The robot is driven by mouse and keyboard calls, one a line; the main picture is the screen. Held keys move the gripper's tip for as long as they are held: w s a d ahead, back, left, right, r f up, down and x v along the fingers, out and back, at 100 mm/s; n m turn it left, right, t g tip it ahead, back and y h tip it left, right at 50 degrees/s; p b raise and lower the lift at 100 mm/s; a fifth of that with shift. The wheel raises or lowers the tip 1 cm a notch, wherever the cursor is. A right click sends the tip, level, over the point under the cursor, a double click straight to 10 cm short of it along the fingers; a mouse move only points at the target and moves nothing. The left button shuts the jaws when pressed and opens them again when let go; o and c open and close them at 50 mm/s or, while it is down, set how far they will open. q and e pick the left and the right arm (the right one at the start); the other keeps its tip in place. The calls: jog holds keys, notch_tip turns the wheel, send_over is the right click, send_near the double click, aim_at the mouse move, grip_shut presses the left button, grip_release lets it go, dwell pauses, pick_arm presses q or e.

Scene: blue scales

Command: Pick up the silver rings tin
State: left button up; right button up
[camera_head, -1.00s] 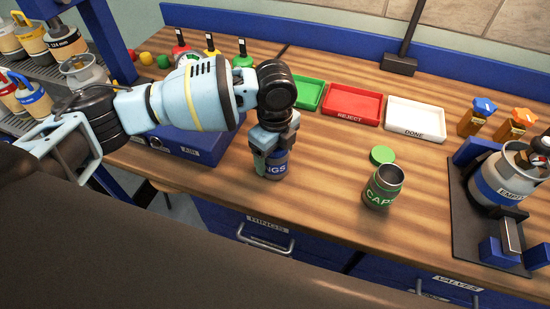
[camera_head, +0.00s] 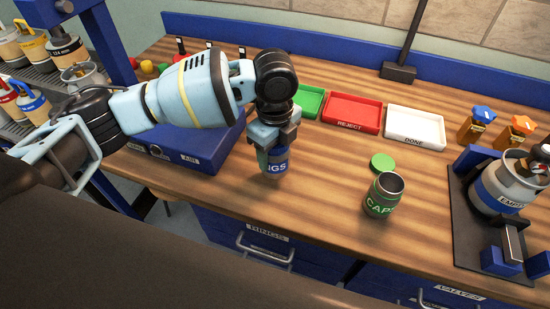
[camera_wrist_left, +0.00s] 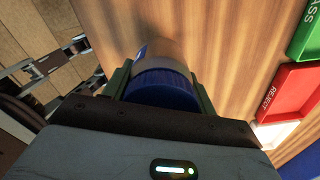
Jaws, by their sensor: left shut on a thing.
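The silver rings tin (camera_head: 276,166), with a blue band lettered in white, is in the middle of the head view, partly hidden by my left gripper (camera_head: 272,150). That gripper points down and is shut on the tin. In the left wrist view, the tin's blue lid (camera_wrist_left: 162,88) sits between the two fingers of my left gripper (camera_wrist_left: 162,80), and its silver side shows beyond. The tin seems a little above the wooden bench. My right gripper is not in view.
An open caps tin (camera_head: 381,196) and a green lid (camera_head: 382,162) stand to the right. Green, red (camera_head: 352,112) and white (camera_head: 415,127) trays lie behind. A blue box (camera_head: 185,150) is close on the left. A gas cylinder (camera_head: 505,187) stands in a dark fixture at right.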

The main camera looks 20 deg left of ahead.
pick_arm(q)
jog(key=s+a, duration=0.3)
jog(key=s, duration=0.4)
jog(key=s+a+r+p, duration=0.1)
jog(key=s+a, duration=0.2)
jog(key=s, duration=0.4)
jog(key=shift+s, duration=0.4)
